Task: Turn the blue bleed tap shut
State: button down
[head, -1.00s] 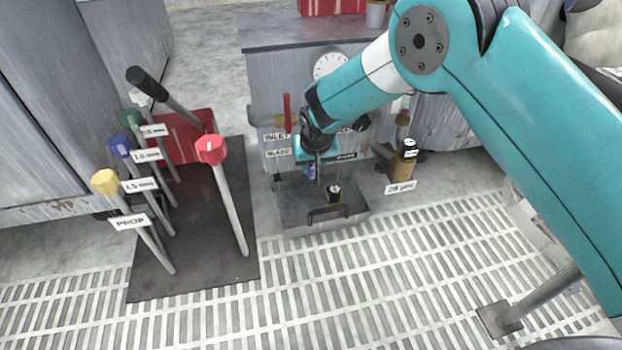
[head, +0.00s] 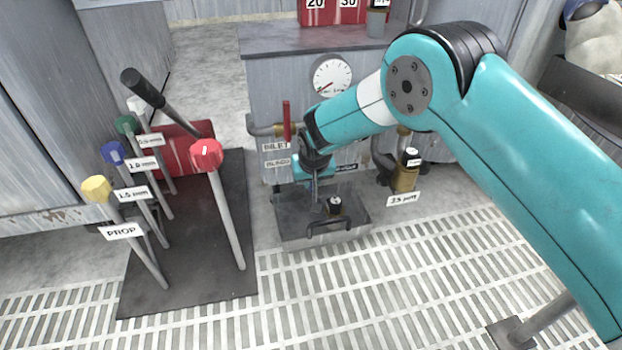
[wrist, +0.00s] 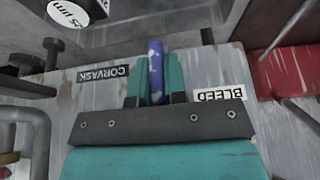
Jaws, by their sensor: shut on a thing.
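The blue bleed tap handle (wrist: 156,66) shows in the wrist view as a scuffed blue bar, standing between the two teal fingers of my gripper (wrist: 156,80). The fingers are closed on it from both sides. The BLEED label (wrist: 220,96) is right beside the gripper and appears upside down in this view. In the head view my gripper (head: 314,190) is low at the front of the grey cabinet, right of the BLEED label (head: 278,162). There the arm's end hides the tap handle.
A red INLET lever (head: 287,120) stands just left of my wrist. A dark tray (head: 290,225) with a handle and a small black-capped item (head: 334,206) lies below. Several knobbed levers, including a red-knobbed one (head: 206,154), rise at left.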

jog(key=shift+r+y+p, duration=0.1)
jog(key=shift+y+p, duration=0.2)
jog(key=shift+p, duration=0.2)
jog(key=shift+d+y+p, duration=0.15)
jog(key=shift+y+p, duration=0.25)
jog(key=shift+p, duration=0.35)
jog(key=shift+m+g+y+p, duration=0.4)
jog(key=shift+y+p, duration=0.75)
jog(key=shift+y, duration=0.05)
jog(key=y, duration=0.3)
jog(key=shift+d+f+m+g+p, duration=0.1)
jog(key=shift+f+m+g+p, duration=0.15)
jog(key=shift+m+g+p, duration=0.15)
jog(key=shift+m+y+b, duration=0.3)
jog(key=shift+y+b, duration=0.25)
jog(key=shift+y, duration=0.85)
jog(key=c, duration=1.2)
grip_release()
jog(key=shift+o, duration=0.2)
